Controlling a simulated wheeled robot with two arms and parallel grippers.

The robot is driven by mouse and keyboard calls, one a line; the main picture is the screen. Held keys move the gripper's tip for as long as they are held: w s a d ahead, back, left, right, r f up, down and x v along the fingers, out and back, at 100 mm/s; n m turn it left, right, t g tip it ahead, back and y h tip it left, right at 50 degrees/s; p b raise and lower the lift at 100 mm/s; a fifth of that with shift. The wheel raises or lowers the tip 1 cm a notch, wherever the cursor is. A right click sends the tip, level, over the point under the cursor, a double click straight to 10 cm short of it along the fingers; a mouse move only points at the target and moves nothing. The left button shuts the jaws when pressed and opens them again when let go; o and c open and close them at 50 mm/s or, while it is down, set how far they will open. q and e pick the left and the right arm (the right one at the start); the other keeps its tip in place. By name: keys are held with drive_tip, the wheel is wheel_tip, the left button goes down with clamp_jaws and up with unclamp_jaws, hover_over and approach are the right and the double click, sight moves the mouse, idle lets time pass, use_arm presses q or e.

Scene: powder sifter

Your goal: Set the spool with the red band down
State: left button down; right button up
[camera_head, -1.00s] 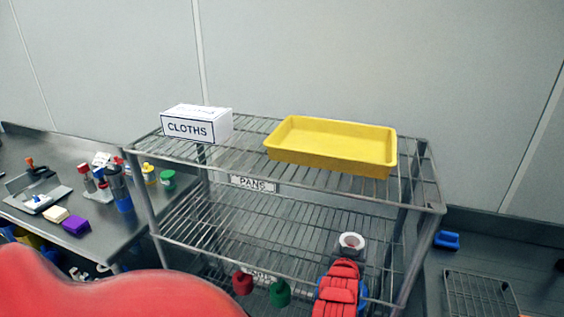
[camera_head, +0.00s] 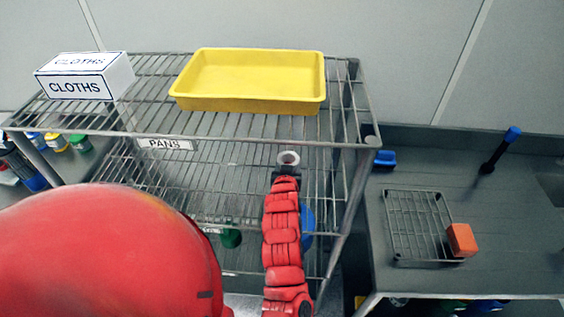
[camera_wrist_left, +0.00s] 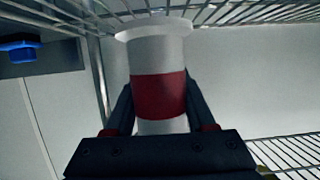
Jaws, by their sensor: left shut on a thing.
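The spool (camera_head: 289,158) shows its pale round end in the head view, just below the front edge of the top shelf in the picture. In the left wrist view the white spool with the red band (camera_wrist_left: 158,97) stands between the two dark fingers, its wide flange toward the picture's top. My left gripper (camera_head: 284,174) is shut on it around the band, and the fingers also show in the wrist view (camera_wrist_left: 158,112). Whether the spool touches a shelf cannot be told. The spool's far end is hidden behind the gripper. My right gripper is not in view.
The wire rack (camera_head: 240,130) holds a yellow tray (camera_head: 250,85) and a CLOTHS box (camera_head: 85,77) on top. The shelf below, near the PANS label (camera_head: 165,144), looks mostly clear. A green item (camera_head: 231,236) is lower down. A counter (camera_head: 510,215) lies at right.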

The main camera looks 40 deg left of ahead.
use_arm(q)
drive_tip(key=shift+w+a+f, duration=0.15)
drive_tip(key=shift+a+f, duration=0.05)
drive_tip(key=shift+f, duration=0.45)
wheel_tip(320, 180, down, 3)
drive_tip(key=shift+d+p, duration=0.1)
drive_tip(key=shift+p, duration=0.6)
drive_tip(key=shift+f, duration=0.35)
drive_tip(key=shift+c, duration=1.2)
unclamp_jaws()
